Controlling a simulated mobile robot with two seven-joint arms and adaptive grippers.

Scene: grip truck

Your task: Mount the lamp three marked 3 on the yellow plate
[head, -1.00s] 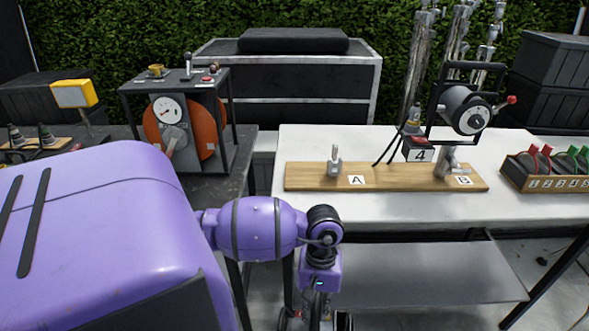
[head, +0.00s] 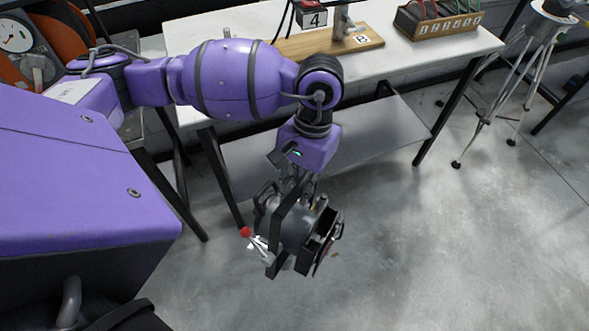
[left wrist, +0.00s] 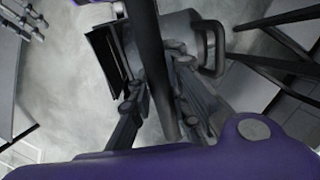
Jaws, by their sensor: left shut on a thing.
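A dark grey lamp (head: 288,222) with black flaps, a yoke and a red-tipped lever hangs from my left gripper (head: 299,178), over the floor in front of the white table. The gripper is shut on it. In the left wrist view, the lamp (left wrist: 182,28) lies beyond the fingers (left wrist: 165,95), with its flaps at left and a handle at right. I cannot read a number on the lamp. The yellow plate is not in view now. My right gripper is not in view.
The white table (head: 215,22) carries a wooden board (head: 300,45) with a post at B, a box marked 4 (head: 314,19) and a cable box (head: 437,22). A tripod stand (head: 520,60) is at right. Grey floor (head: 420,250) is clear at lower right.

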